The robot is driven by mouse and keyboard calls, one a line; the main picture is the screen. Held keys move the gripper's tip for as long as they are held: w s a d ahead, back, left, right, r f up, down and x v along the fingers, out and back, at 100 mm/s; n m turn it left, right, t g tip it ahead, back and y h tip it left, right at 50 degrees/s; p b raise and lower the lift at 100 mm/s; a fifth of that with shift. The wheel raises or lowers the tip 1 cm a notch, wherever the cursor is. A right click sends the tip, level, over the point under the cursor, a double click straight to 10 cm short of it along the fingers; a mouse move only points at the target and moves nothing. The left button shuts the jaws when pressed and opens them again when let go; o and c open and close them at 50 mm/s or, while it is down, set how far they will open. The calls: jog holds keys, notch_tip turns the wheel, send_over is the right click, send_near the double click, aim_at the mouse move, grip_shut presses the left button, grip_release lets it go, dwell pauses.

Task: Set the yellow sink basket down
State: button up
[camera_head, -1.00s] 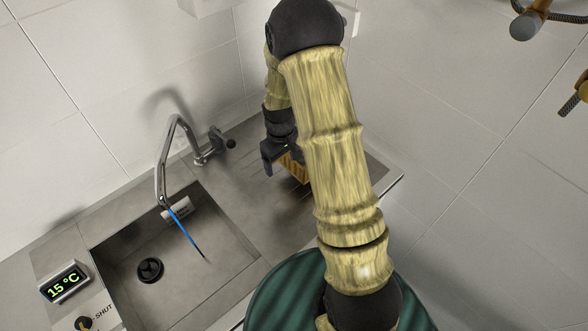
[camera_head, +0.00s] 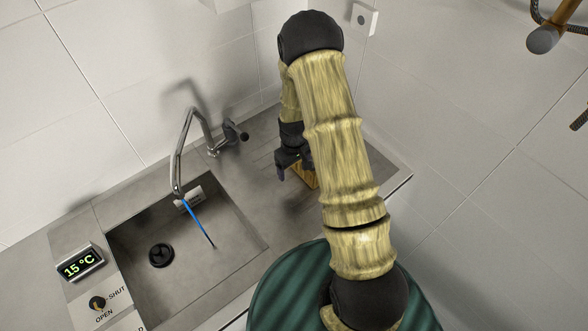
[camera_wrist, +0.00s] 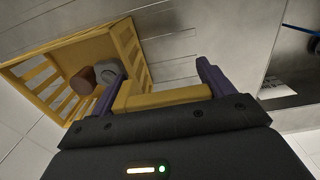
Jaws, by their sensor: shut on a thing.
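The yellow sink basket (camera_head: 304,176) is over the grey counter right of the sink, largely hidden by my arm in the head view. In the wrist view the slatted basket (camera_wrist: 60,58) is at the upper left, with a brown rounded thing (camera_wrist: 84,80) and a grey rounded thing (camera_wrist: 106,70) in it. My gripper (camera_head: 289,163) has its purple fingers on either side of a yellow bar, which appears to be part of the basket; the gripper also shows in the wrist view (camera_wrist: 160,78). Whether the basket's underside touches the counter I cannot tell.
The sink (camera_head: 185,255) lies left, with a chrome tap (camera_head: 182,145) and a blue stream (camera_head: 198,222) into it. A 15 °C display (camera_head: 80,263) and a SHUT/OPEN knob (camera_head: 97,303) are at lower left. Tiled walls stand behind and to the right.

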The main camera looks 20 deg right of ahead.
jog(key=shift+f, duration=0.25)
jog(key=o, duration=1.2)
jog(key=shift+o, duration=0.2)
jog(key=shift+r, duration=0.2)
notch_tip(320, 180, up, 12)
jog(key=b, duration=0.4)
jog(key=shift+b, duration=0.4)
jog(key=s+r+m+t, duration=0.1)
jog(key=s+r+m, duration=0.1)
jog(key=s, duration=0.6)
jog(key=s+a+r+m+t, duration=0.1)
jog(key=s+r+m, duration=0.1)
jog(key=s+r, duration=0.3)
jog(key=s, duration=0.3)
jog(key=shift+a+r, duration=0.15)
